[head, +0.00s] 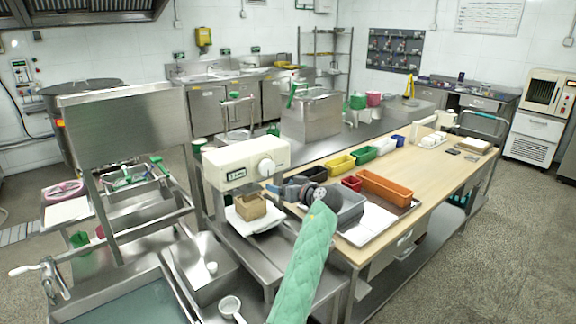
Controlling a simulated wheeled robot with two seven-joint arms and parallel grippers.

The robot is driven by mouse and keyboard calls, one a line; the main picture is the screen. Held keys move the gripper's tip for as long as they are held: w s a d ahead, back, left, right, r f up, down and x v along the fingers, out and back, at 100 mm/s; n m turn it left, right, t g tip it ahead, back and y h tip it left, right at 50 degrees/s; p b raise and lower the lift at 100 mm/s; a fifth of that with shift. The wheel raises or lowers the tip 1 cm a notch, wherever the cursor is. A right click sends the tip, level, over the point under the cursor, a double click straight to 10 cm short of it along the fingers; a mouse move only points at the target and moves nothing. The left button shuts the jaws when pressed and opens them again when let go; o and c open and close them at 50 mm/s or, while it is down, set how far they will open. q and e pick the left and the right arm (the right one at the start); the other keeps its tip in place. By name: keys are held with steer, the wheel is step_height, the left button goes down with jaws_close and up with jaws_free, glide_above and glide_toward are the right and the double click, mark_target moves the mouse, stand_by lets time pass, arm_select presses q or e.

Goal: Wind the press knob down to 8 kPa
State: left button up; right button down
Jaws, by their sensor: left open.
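A cream press head (232,164) stands on the steel bench at the centre-left. A round white knob (266,168) is on its front face. No pressure reading is legible at this size. Below the head, a small brown block (250,206) sits on a white plate. My left gripper (273,188), dark with blue-grey parts, is open just below and to the right of the knob. It appears apart from the knob, with nothing seen between its fingers. A green quilted sleeve covers my left arm, which hides part of the bench. My right gripper is not in view.
A steel sink (120,300) lies at the lower left. Open floor is at the right.

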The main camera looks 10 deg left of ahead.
mark_target(268, 168)
arm_select(q)
steer(key=w+a+n+p, duration=0.1)
steer(key=w, duration=0.1)
steer(key=w+a+r+n+y+p, duration=0.1)
steer(key=w+a+n, duration=0.1)
steer(key=w+a+r+n+t+y+p, duration=0.1)
steer(key=w+a, duration=0.1)
steer(key=shift+a+n+p, duration=0.25)
steer(key=shift+n+p, duration=0.05)
steer(key=shift+w+a, duration=0.2)
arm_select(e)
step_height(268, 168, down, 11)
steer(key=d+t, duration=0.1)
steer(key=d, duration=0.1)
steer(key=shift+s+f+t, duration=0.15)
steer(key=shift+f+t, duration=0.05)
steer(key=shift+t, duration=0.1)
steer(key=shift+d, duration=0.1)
arm_select(q)
steer(key=c, duration=1)
